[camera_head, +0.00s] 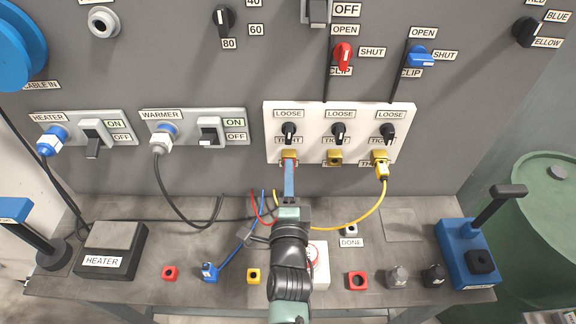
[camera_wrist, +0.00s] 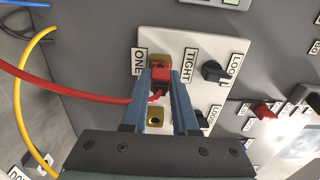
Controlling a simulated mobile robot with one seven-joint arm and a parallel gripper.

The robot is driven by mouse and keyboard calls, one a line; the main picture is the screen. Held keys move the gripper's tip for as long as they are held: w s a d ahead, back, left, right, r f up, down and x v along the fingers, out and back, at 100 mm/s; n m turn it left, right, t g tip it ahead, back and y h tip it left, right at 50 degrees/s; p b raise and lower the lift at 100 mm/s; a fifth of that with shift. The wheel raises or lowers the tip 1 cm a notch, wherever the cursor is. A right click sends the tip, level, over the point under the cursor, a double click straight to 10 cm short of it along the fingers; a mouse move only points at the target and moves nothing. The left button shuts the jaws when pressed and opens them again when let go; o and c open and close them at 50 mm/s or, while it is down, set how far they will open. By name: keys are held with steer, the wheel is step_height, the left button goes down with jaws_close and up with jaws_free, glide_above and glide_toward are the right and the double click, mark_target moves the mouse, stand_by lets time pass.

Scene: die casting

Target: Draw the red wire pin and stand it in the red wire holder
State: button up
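The red wire pin (camera_wrist: 160,76) sits in the gold socket marked ONE on the white panel (camera_head: 318,110). Its red wire runs left in the wrist view. My gripper (camera_head: 289,165) reaches up to this socket. In the wrist view, its two fingers (camera_wrist: 161,82) lie against both sides of the red pin and appear shut on it. In the head view, my gripper hides most of the pin. A red holder with a hole (camera_head: 169,272) stands empty at the left of the table, and another red block with a hole (camera_head: 357,281) stands at the right.
A blue pin (camera_head: 209,271) stands left of an empty yellow holder (camera_head: 254,276). A yellow plug (camera_head: 381,167) is in the right socket, and the middle socket (camera_head: 334,158) is empty. The heater box (camera_head: 110,250) and blue stand (camera_head: 467,253) flank the table. Loose wires hang behind my arm.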

jaws_close()
steer(key=shift+s, duration=0.65)
stand_by(0.4)
steer(key=shift+s+b, duration=0.35)
steer(key=shift+s, duration=1.1)
